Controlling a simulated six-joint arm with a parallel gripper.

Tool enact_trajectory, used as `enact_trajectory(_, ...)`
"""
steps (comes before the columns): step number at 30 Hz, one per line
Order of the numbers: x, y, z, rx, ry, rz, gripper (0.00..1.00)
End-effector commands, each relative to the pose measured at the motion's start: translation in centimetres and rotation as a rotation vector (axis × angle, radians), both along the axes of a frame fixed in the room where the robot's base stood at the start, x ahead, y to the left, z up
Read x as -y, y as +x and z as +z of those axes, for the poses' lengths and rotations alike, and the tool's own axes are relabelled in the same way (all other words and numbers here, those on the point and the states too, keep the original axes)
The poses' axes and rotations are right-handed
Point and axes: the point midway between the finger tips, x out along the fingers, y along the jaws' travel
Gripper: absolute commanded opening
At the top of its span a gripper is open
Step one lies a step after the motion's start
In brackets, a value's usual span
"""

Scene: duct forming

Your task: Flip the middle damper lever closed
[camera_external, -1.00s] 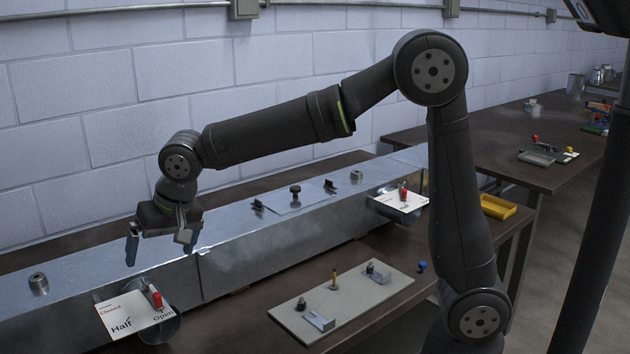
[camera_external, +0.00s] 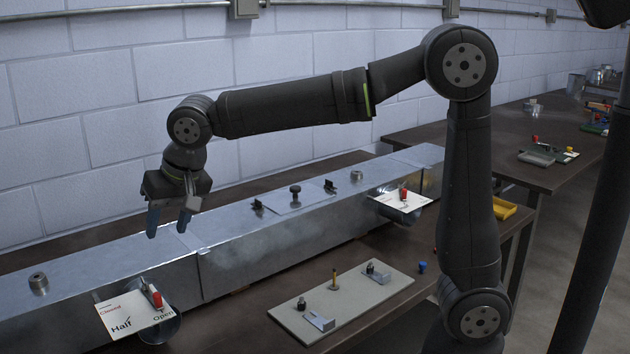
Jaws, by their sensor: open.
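A long metal duct (camera_external: 232,262) runs across the bench. A damper lever with a red handle (camera_external: 152,295) sits at its near left on a white card (camera_external: 118,318) marked Closed, Half and Open; the handle lies on the Open side. A second red-handled lever (camera_external: 403,193) stands on another white card (camera_external: 390,204) farther right. No third lever is visible, so I cannot tell which is the middle one. My gripper (camera_external: 168,232) is open and empty, pointing down above the duct, up and slightly right of the near lever, touching neither.
A grey board (camera_external: 345,318) with small latches and a peg lies on the bench in front of the duct. Knobs and clips (camera_external: 295,195) stick up from the duct top. A yellow tray (camera_external: 503,208) is behind my arm.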

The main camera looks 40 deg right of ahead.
Motion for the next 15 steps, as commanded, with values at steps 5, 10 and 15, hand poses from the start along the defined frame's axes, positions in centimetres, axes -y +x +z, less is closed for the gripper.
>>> enact_trajectory(5, 1.4, 0.5, -1.7, -0.1, 0.043, -0.108, 0.1)
enact_trajectory(10, 4.1, 1.3, -4.9, -0.33, 0.157, -0.365, 0.0)
enact_trajectory(15, 6.8, 2.2, -7.3, -0.596, 0.308, -0.671, 0.0)
